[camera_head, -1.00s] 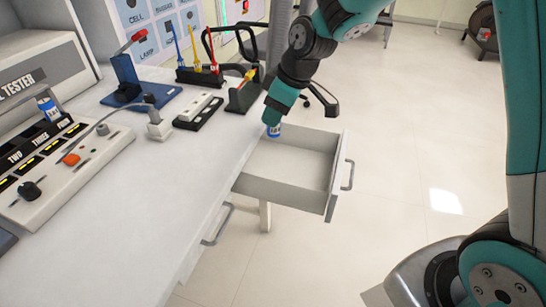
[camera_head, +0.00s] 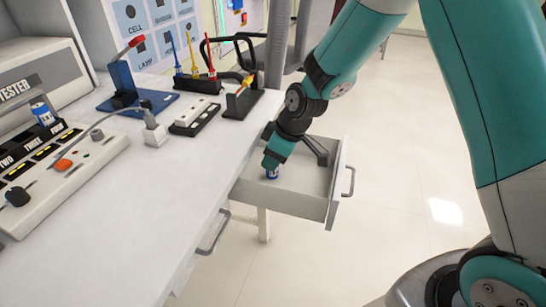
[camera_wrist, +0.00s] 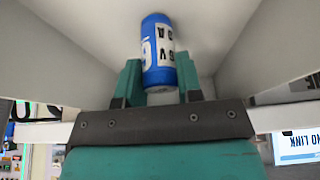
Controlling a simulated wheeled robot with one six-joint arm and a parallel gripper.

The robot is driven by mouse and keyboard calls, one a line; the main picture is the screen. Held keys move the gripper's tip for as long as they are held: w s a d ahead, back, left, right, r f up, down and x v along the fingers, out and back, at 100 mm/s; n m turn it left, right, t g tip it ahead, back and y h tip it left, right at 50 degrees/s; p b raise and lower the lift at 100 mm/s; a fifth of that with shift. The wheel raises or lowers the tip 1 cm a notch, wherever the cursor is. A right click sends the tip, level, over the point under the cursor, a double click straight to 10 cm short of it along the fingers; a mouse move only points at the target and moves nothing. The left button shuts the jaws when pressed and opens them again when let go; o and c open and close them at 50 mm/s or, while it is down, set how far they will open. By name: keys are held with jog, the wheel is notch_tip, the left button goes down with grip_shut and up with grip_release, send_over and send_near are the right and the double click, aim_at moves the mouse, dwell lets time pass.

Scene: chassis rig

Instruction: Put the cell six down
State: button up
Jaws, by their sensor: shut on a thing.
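The cell (camera_wrist: 157,52), a small blue and white cylinder with dark lettering, shows in the wrist view between the fingers of my gripper (camera_wrist: 159,82). My gripper is shut on it. In the head view my gripper (camera_head: 272,168) is inside the open drawer (camera_head: 283,200), towards its left side, and the cell (camera_head: 271,175) shows just below the fingertips. The cell is close to the drawer floor; I cannot tell whether it touches.
The drawer walls stand close around my gripper. Another blue and white cell (camera_head: 43,113) stands in the tester (camera_head: 65,160) on the bench at left. A black socket strip (camera_head: 195,118) and a tool rack (camera_head: 200,82) stand on the bench behind.

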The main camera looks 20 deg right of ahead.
jog(key=o, duration=1)
jog(key=shift+f, duration=0.1)
jog(key=shift+c, duration=0.2)
jog(key=p+v, duration=0.3)
jog(key=v, duration=0.9)
jog(key=s+a+r+m+g, duration=0.1)
jog(key=s+a+r, duration=0.1)
jog(key=s, duration=0.6)
jog(key=s+a+r+m, duration=0.1)
jog(key=s+r, duration=0.3)
jog(key=s, duration=0.4)
jog(key=s+a+r+m+g, duration=0.1)
jog(key=s+a+r, duration=0.1)
jog(key=s, duration=0.6)
jog(key=shift+a+r+m+g+y, duration=0.3)
jog(key=shift+r+m, duration=0.1)
jog(key=shift+r, duration=0.4)
